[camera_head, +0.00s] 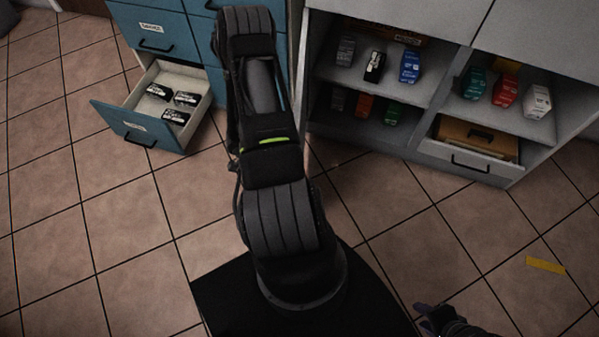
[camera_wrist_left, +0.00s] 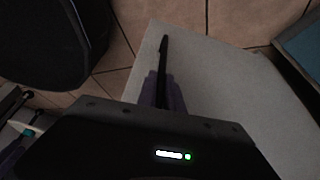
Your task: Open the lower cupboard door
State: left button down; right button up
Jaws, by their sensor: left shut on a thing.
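In the left wrist view a pale grey door panel (camera_wrist_left: 235,85) fills the middle and right. It carries a dark bar handle (camera_wrist_left: 163,50). My left gripper (camera_wrist_left: 163,88) is shut on this handle, with a purple finger on each side. In the head view my arm hides the left gripper and most of the door. The grey cupboard (camera_head: 400,135) stands behind my arm on the right, with its shelves exposed. My right gripper (camera_head: 430,314) is low at the bottom edge, over the floor and away from the cupboard; its jaw opening is unclear.
Small boxes (camera_head: 410,66) stand on the shelves. A low drawer (camera_head: 470,162) holds a brown case (camera_head: 472,138). At left, a blue cabinet has its bottom drawer (camera_head: 137,131) pulled out with black boxes. A yellow strip (camera_head: 545,265) lies on otherwise clear tiles.

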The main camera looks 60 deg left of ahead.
pick_arm(q)
jog(key=shift+s+a+f, duration=0.1)
jog(key=shift+s+a, duration=0.1)
jog(key=shift+s, duration=0.25)
jog(key=c, duration=1.5)
grip_release()
jog(key=shift+a, duration=0.1)
jog(key=shift+w, duration=0.1)
jog(key=p+v, duration=0.1)
jog(key=v, duration=0.6)
jog(key=shift+a+r, duration=0.1)
jog(key=shift+r, duration=0.3)
